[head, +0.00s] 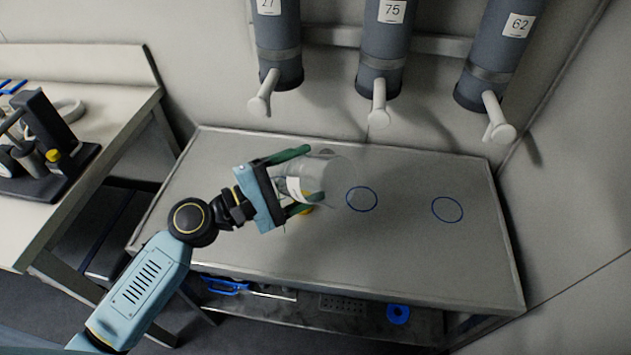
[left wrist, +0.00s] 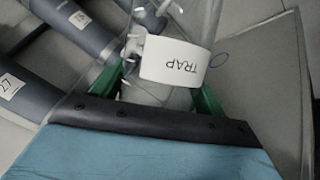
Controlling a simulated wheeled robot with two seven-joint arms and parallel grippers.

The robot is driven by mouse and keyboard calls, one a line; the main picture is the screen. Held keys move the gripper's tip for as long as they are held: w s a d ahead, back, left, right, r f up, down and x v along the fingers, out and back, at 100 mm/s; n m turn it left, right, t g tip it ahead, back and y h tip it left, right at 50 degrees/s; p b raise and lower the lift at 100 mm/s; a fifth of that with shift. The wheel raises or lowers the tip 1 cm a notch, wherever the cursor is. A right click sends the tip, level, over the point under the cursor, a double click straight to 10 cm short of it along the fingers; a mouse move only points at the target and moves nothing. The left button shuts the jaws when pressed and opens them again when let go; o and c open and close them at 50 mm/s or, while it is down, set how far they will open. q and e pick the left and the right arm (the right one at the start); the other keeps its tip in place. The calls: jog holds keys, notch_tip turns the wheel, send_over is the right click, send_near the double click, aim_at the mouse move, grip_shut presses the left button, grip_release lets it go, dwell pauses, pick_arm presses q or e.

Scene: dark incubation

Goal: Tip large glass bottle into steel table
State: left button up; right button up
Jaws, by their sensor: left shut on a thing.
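A large clear glass bottle (head: 330,172) with a white label is held over the steel table (head: 410,240). It is tilted well over, nearly on its side, with its wide end to the right in the head view. In the left wrist view the bottle (left wrist: 195,20) shows a label reading TRAP. My left gripper (head: 298,180) is shut on the bottle, with green fingers on either side. I cannot tell whether the bottle touches the table. A small yellow and orange part (head: 306,210) shows beside the lower finger. My right gripper is not in view.
Three grey cylinders (head: 386,45) with white taps hang on the wall behind the table, numbered 27, 75 and 62. Blue rings (head: 447,209) mark the tabletop. A bench (head: 95,110) with dark equipment stands left. The table's right side is clear.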

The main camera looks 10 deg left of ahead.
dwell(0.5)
pick_arm(q)
jog(key=f+m, duration=0.1)
jog(key=d+f+m+y+p, duration=0.1)
jog(key=m, duration=0.1)
jog(key=shift+s+d+g, duration=0.1)
jog(key=shift+s+g, duration=0.25)
jog(key=shift+g, duration=0.05)
jog(key=shift+s+d+f+m+y+p, duration=0.15)
jog(key=shift+f+m+y+p, duration=0.25)
jog(key=shift+f+m, duration=0.2)
jog(key=shift+d+f+m+y+p, duration=0.15)
jog(key=shift+f+m+y+p, duration=0.15)
jog(key=shift+f+m+p, duration=0.25)
jog(key=shift+f+m, duration=0.3)
jog(key=shift+m, duration=0.05)
jog(key=shift+f+y, duration=0.1)
jog(key=shift+y, duration=0.2)
